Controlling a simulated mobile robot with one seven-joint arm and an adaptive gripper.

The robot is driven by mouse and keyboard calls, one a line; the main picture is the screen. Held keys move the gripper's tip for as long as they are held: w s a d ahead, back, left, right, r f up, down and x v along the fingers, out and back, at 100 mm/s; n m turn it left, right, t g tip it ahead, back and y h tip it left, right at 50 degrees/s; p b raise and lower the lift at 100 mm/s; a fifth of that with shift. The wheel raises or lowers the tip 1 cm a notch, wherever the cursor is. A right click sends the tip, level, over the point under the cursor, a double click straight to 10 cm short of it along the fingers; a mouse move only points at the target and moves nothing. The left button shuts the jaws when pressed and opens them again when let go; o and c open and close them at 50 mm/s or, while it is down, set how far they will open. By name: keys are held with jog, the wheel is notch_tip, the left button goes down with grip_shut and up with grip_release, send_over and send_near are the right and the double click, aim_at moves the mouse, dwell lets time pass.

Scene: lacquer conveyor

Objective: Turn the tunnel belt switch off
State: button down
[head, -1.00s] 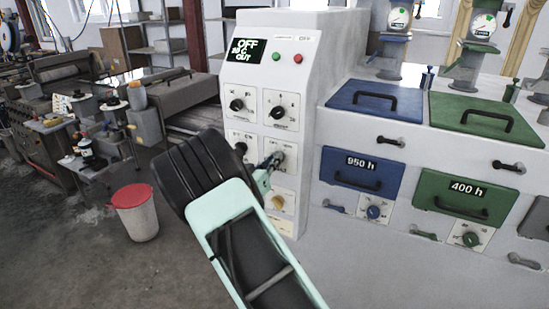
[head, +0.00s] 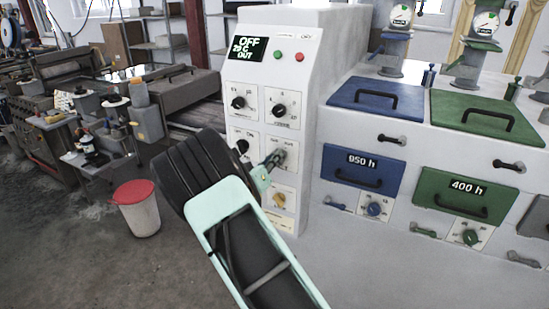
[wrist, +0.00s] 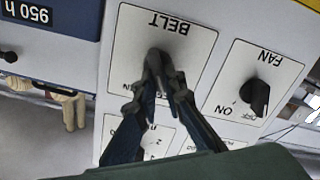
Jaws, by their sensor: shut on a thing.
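The belt switch is a dark knob (wrist: 158,58) on a white plate marked BELT (wrist: 190,55), seen upside down in the wrist view. My gripper (wrist: 162,78) is shut on this knob, one finger on each side. The fingers hide much of the knob, so I cannot tell which way it points. In the head view my gripper (head: 272,163) reaches the belt plate (head: 291,150) on the front of the white control cabinet (head: 325,60). The cabinet's display (head: 248,49) reads OFF, a temperature and OUT.
The fan knob (wrist: 257,95) is close beside the belt plate, with ON marked next to it. Blue (head: 362,168) and green (head: 463,194) drawers stand to the right. A red-lidded bin (head: 138,207) stands on the floor at left.

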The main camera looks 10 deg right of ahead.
jog(key=c, duration=2)
grip_release()
jog(key=v, duration=1.2)
